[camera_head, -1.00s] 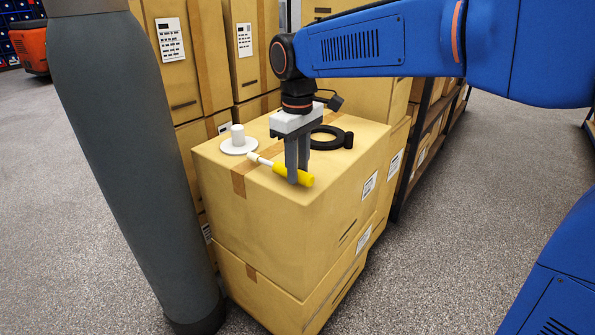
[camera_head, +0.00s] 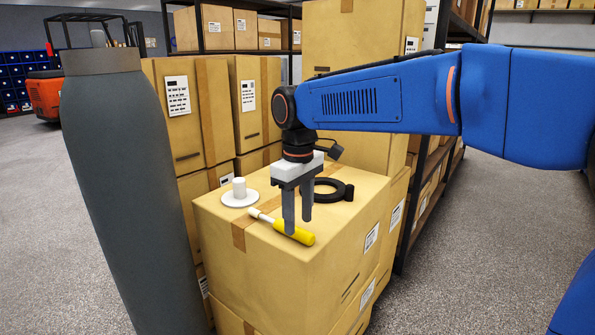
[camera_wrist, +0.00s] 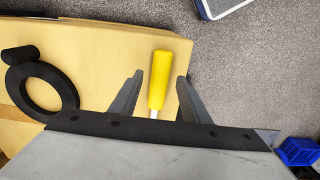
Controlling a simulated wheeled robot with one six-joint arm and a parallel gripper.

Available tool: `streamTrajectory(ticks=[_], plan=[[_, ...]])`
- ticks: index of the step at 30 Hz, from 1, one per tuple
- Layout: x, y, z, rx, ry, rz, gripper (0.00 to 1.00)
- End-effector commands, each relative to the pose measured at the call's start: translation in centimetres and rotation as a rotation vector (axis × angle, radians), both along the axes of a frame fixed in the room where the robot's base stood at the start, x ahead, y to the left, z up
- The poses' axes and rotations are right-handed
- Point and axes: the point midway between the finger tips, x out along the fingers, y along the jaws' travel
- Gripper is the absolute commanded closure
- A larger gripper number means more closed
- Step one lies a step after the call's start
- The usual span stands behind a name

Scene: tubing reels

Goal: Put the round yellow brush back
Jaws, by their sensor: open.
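The round yellow brush (camera_head: 298,234) lies on its side on the cardboard box top, near the front edge, with its thin white handle (camera_head: 262,217) pointing back left. My gripper (camera_head: 297,226) points down at the yellow end and is open. In the wrist view, the brush (camera_wrist: 158,82) lies between the two fingers, with a gap on each side. I cannot tell how far the fingertips are above the box top. A white round base with an upright white peg (camera_head: 239,188) stands behind the brush, to the left.
A black ring with a small black cylinder (camera_head: 345,193) lies on the box (camera_head: 225,225) behind my gripper. Tall cartons (camera_head: 230,100) stand behind, and a shelf rack (camera_head: 425,200) stands at the right. Open floor (camera_head: 490,250) lies at the right.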

Motion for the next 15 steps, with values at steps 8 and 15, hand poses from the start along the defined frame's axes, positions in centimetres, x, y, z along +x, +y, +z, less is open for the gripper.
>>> streamTrajectory(ticks=[8,15], plan=[[0.6,0.3,5.6,0.002,-0.003,0.0,0.57],[0.6,0.3,10.3,0.002,-0.003,0.0,0.57]])
